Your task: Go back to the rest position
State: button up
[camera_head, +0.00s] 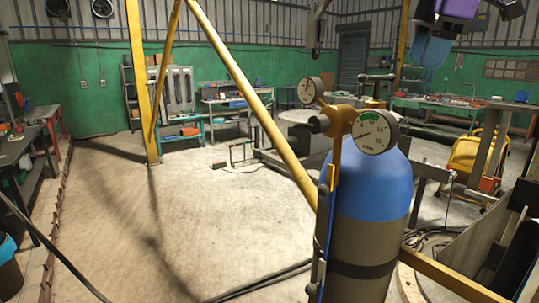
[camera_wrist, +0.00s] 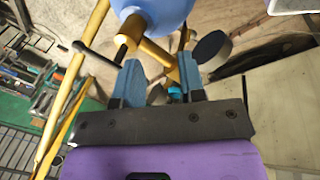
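My gripper (camera_wrist: 160,70) shows in the wrist view with two blue fingers spread apart on a dark bar, below it a purple body. Nothing is clearly held between the fingers. A gas cylinder (camera_head: 365,190) with a blue top and grey body stands upright in the head view. Its brass regulator (camera_head: 338,121) carries two round white gauges. In the wrist view the regulator (camera_wrist: 155,48) appears just beyond the fingertips; I cannot tell if they touch. Purple and blue parts of my arm show at the top right of the head view; the fingers cannot be made out there.
Yellow posts (camera_head: 143,85) and a slanted yellow beam (camera_head: 250,100) stand near the cylinder. Workbenches (camera_head: 18,150) line the left. Cables lie on the floor near the cylinder. The floor (camera_head: 150,220) at left centre is mostly clear.

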jog(key=s+d+f+m+t, duration=0.2)
jog(key=s+d+f+m, duration=0.1)
jog(key=s+f+m, duration=1.3)
notch_tip(320, 180, down, 5)
jog(key=s, duration=0.2)
jog(key=shift+s+r+m+h, duration=0.2)
jog(key=shift+s+m+h, duration=0.1)
jog(key=shift+s+h, duration=0.1)
